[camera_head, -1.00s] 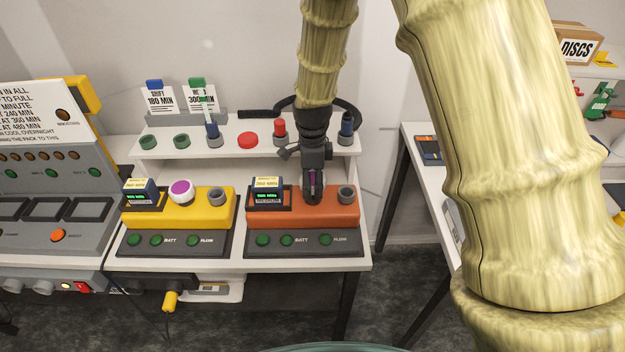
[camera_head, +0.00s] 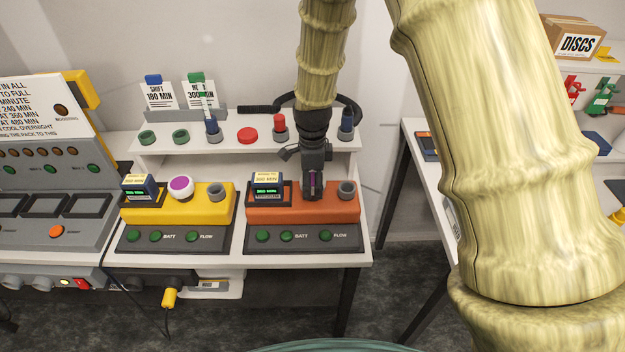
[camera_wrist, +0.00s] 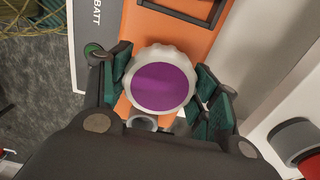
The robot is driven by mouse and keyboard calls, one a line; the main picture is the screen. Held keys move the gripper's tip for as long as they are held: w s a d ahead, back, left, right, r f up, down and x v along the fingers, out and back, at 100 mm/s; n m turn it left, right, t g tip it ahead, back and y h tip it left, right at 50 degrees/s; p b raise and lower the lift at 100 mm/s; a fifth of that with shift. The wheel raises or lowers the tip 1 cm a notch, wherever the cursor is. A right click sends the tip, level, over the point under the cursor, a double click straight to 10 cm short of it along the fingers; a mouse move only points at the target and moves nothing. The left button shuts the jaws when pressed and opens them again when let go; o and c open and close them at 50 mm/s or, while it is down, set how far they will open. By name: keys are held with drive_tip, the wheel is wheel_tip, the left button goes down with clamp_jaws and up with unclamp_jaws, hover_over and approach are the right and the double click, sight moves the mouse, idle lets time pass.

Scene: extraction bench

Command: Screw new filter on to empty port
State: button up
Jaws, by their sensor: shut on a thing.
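The filter (camera_wrist: 162,86) is a white, ribbed round cap with a purple top. My gripper (camera_wrist: 161,92) is shut on it, with green-padded fingers on both sides. In the head view my gripper (camera_head: 313,188) points down over the orange unit (camera_head: 283,214), between its battery pack and its right-hand grey port (camera_head: 347,190). That port is open and empty; a grey ring (camera_wrist: 143,123) also shows partly behind the filter in the wrist view. The spot under the filter is hidden, so I cannot tell whether it touches or is threaded on a port.
A yellow unit (camera_head: 209,212) to the left has a similar white and purple filter (camera_head: 181,187) and a grey port (camera_head: 218,191). A shelf (camera_head: 174,152) behind carries rings, a red cap and blue and red plugs. The battery pack (camera_head: 267,190) is close left of my gripper.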

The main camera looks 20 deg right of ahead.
sight(312, 179)
drive_tip(key=shift+f, duration=0.2)
drive_tip(key=shift+r+m+p, duration=0.2)
drive_tip(key=shift+m+p, duration=0.5)
drive_tip(key=shift+m, duration=0.4)
drive_tip(key=m+p, duration=0.2)
drive_tip(key=m, duration=0.2)
drive_tip(key=shift+m+p, duration=0.3)
drive_tip(key=shift+p, duration=0.1)
drive_tip(key=shift+f+m+p, duration=0.2)
drive_tip(key=shift+m+p, duration=0.3)
drive_tip(key=shift+m, duration=0.7)
drive_tip(key=o, duration=1.3)
drive_tip(key=shift+r, duration=0.1)
drive_tip(key=shift+r, duration=3.65)
